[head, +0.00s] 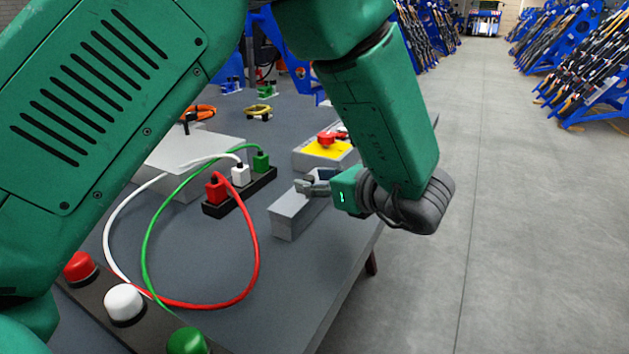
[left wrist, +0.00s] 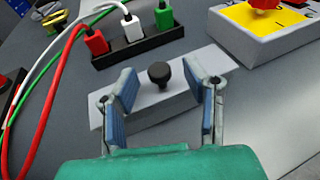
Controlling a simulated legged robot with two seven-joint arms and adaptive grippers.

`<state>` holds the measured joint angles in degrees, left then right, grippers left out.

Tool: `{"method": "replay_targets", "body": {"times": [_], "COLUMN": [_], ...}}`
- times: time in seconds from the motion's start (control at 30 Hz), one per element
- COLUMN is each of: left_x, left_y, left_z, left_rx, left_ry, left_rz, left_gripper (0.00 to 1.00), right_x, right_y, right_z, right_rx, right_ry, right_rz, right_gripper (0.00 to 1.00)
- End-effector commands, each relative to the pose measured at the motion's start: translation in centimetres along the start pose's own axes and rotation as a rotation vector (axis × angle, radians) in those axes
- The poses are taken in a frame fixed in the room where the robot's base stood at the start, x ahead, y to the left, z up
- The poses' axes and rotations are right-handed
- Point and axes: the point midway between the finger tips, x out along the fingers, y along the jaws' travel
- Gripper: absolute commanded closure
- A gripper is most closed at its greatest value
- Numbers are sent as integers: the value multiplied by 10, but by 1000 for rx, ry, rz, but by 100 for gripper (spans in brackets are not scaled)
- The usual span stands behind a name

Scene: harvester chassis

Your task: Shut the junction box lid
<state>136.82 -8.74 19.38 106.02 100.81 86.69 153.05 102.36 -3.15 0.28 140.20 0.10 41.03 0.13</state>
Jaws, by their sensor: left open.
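A narrow light grey box (head: 290,218) stands on the table near its right edge. In the left wrist view, the grey box (left wrist: 178,108) carries a round black knob (left wrist: 159,73) on its top face. I cannot tell for certain whether this is the junction box, or where its lid sits. My left gripper (head: 308,185) is over the box. In the left wrist view, the open left gripper (left wrist: 162,78) has one finger on each side of the knob, with visible gaps. My fingers hide part of the box top. My right gripper is not in view.
A black socket strip (head: 240,192) with red, white and green plugs lies left of the box. Its cables loop across the table (head: 318,270). A yellow-topped box (head: 325,153) with a red button stands behind. A larger grey box (head: 170,178) is left.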

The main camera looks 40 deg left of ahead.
Motion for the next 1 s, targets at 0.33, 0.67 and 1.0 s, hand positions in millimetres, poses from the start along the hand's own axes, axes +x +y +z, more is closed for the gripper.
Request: {"method": "replay_targets", "body": {"times": [0.33, 0.67, 1.0], "left_x": [-72, -111, -112], "left_y": [-2, -2, -2], "left_z": [-1, -2, -2], "left_rx": [0, 1, 2], "left_ry": [0, 0, 1], "left_rz": [-4, -2, -1], "left_gripper": [60, 60, 60], "right_x": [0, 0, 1], "right_y": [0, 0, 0], "right_z": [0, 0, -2], "right_rx": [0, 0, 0], "right_ry": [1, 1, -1], "right_rz": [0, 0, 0], "right_gripper": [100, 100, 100]}}
